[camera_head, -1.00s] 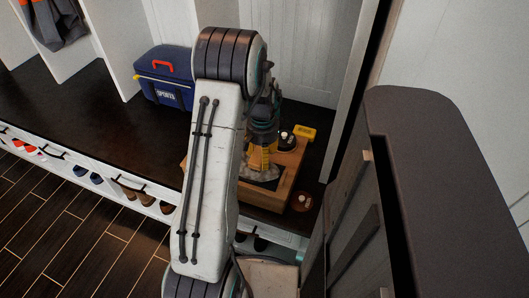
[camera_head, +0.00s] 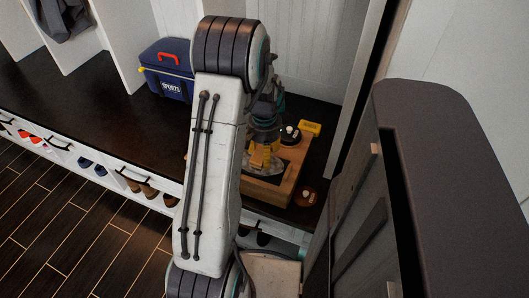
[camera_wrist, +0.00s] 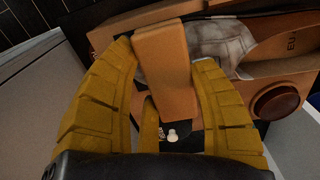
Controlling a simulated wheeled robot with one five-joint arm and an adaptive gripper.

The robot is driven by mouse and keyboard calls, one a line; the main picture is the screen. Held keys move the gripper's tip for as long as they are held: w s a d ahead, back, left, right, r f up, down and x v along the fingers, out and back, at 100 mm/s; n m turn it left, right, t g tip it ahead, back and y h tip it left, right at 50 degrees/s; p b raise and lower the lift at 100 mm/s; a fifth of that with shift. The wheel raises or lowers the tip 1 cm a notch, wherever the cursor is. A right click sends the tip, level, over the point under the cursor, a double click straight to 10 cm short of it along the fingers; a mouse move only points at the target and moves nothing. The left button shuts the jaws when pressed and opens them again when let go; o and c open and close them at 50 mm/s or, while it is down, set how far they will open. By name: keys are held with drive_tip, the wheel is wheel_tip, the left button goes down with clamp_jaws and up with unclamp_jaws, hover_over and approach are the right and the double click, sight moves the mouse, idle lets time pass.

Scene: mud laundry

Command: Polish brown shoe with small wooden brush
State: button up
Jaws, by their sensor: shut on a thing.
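My gripper (camera_wrist: 165,95) has yellow padded fingers. They are shut on a wooden block, which appears to be the small wooden brush (camera_wrist: 165,65). Its bristles are not visible. In the head view my gripper (camera_head: 263,158) is over a wooden box (camera_head: 287,187) on the dark bench, partly hidden by my arm. Brown shoes (camera_head: 140,187) stand in a cubby under the bench, left of my arm. No brown shoe shows clearly near the gripper.
A grey cloth (camera_wrist: 220,40) lies in the box. A blue sports bag (camera_head: 168,85) stands left on the bench.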

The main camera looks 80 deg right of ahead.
drive_tip(key=shift+f, duration=0.1)
drive_tip(key=shift+d, duration=0.1)
drive_tip(key=shift+s+d+r+p, duration=0.1)
drive_tip(key=shift+s+d+p, duration=0.2)
drive_tip(key=shift+d, duration=0.55)
drive_tip(key=shift+s+d+r+p, duration=0.1)
drive_tip(key=shift+d+p, duration=0.3)
drive_tip(key=shift+d, duration=0.4)
drive_tip(key=shift+f, duration=0.1)
drive_tip(key=shift+w+a+b, duration=0.25)
drive_tip(key=shift+a+b, duration=0.1)
drive_tip(key=shift+a, duration=0.5)
drive_tip(key=shift+w+a+b, duration=0.25)
drive_tip(key=shift+a+b, duration=0.1)
drive_tip(key=shift+a, duration=0.5)
drive_tip(key=shift+f, duration=0.1)
drive_tip(key=shift+d, duration=0.1)
